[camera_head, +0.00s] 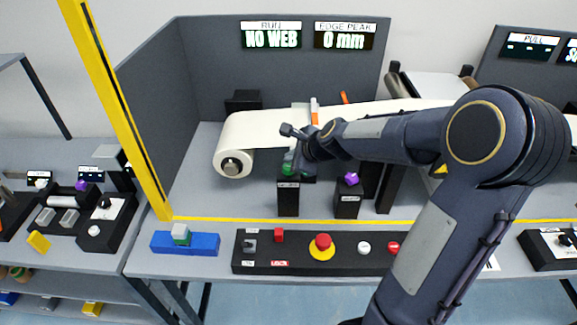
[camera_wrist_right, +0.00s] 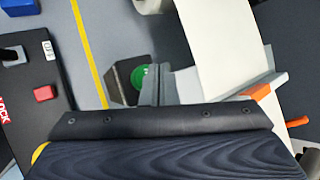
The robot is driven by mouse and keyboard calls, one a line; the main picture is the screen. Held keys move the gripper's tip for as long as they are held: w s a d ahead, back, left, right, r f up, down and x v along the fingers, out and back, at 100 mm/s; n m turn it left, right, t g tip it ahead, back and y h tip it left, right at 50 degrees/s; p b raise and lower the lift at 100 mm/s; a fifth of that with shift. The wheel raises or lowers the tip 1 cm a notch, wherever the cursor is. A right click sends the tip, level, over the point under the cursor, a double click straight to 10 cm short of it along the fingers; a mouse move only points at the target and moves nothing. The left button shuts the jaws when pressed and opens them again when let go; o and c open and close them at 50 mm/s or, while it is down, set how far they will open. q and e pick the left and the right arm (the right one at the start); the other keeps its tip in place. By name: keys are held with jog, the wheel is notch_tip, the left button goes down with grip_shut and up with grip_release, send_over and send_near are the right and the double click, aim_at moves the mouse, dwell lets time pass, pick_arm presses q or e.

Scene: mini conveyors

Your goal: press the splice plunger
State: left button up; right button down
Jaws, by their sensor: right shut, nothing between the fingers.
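A green round plunger (camera_head: 287,169) tops a black post (camera_head: 288,197) inside the grey-walled station. It also shows in the right wrist view as a green disc (camera_wrist_right: 138,77), partly hidden by my fingers. My right gripper (camera_head: 291,160) reaches in from the right, shut and empty, with its fingertips right by the green plunger. In the wrist view the shut fingers (camera_wrist_right: 156,86) overlap the green disc's edge. I cannot tell whether they touch it. The label on the post is too small to read. My left gripper is not in view.
A second black post with a purple knob (camera_head: 349,178) stands to the right. A white web roll (camera_head: 232,149) lies left of my gripper. A yellow upright (camera_head: 112,100) and yellow floor line border the station. A control panel (camera_head: 292,254) with a red emergency button (camera_head: 322,243) lies in front.

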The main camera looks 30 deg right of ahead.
jog(key=shift+f, duration=0.15)
dwell(0.7)
jog(key=shift+f+b, duration=0.3)
jog(key=shift+b, duration=0.05)
jog(key=shift+f+b, duration=0.75)
jog(key=shift+f, duration=0.1)
dwell(0.7)
dwell(0.3)
jog(key=shift+r+p, duration=1.25)
notch_tip(320, 180, up, 5)
jog(key=p, duration=0.5)
jog(key=shift+r, duration=0.1)
